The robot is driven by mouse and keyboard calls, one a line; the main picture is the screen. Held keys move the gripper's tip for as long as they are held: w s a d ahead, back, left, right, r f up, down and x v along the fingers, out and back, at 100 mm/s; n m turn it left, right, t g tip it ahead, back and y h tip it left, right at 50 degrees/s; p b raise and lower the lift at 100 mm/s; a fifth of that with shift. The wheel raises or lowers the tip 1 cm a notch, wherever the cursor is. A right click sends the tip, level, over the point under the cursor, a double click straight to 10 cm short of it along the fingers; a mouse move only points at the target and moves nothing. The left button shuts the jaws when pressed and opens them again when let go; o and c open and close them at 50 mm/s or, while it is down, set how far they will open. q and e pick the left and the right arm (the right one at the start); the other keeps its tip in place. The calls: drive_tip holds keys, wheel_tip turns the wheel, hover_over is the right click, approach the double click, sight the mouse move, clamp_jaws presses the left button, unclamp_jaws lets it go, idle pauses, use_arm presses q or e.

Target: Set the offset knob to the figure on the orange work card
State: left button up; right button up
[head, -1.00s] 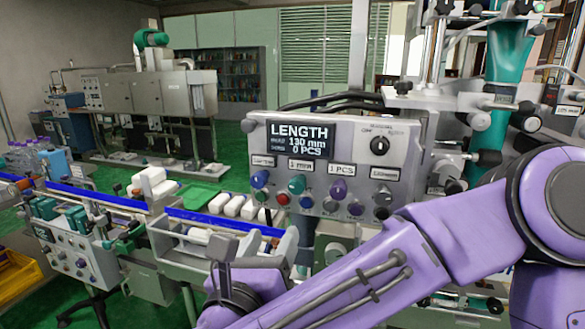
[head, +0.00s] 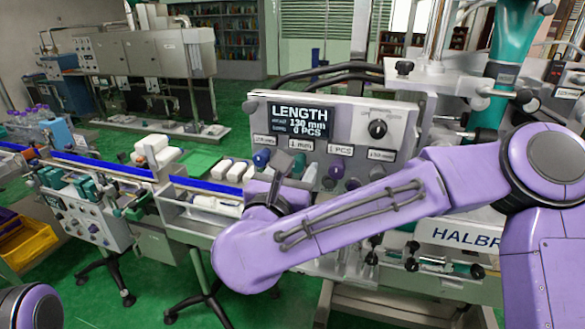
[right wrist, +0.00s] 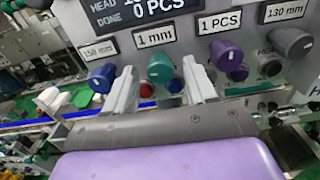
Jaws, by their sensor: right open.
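A grey control panel (head: 345,115) carries a dark screen (head: 301,121) reading LENGTH, 130 mm, 0 PCS. Below it is a row of coloured knobs under white labels. In the right wrist view these are a blue knob (right wrist: 102,77), a teal knob (right wrist: 160,68) under "1 mm", a purple knob (right wrist: 227,54) under "1 PCS" and a grey knob (right wrist: 290,41) under "130 mm". My right gripper (right wrist: 158,77) is open, its fingers either side of the teal knob; I cannot tell whether they touch it. It also shows in the head view (head: 285,184). I see no orange work card.
A black selector switch (head: 377,128) sits at the panel's upper right. Small buttons, one red (right wrist: 146,90), lie below the knobs. A yellow bin (head: 28,246) stands at the lower left.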

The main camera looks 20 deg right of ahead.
clamp_jaws()
drive_tip(key=shift+n, duration=0.3)
drive_tip(key=n+b, duration=0.1)
drive_tip(key=n, duration=0.1)
drive_tip(key=shift+n+b, duration=0.3)
drive_tip(key=shift+b, duration=0.1)
drive_tip(key=n, duration=0.2)
drive_tip(key=shift+s+d+n+b, duration=0.1)
drive_tip(key=shift+n+b, duration=0.25)
drive_tip(key=shift+n, duration=0.05)
drive_tip(key=n, duration=0.2)
drive_tip(key=shift+r+n, duration=0.1)
drive_tip(key=shift+n, duration=1.2)
drive_tip(key=n+p, duration=0.1)
drive_tip(key=n, duration=0.4)
drive_tip(key=shift+p, duration=0.35)
drive_tip(key=shift+n, duration=0.3)
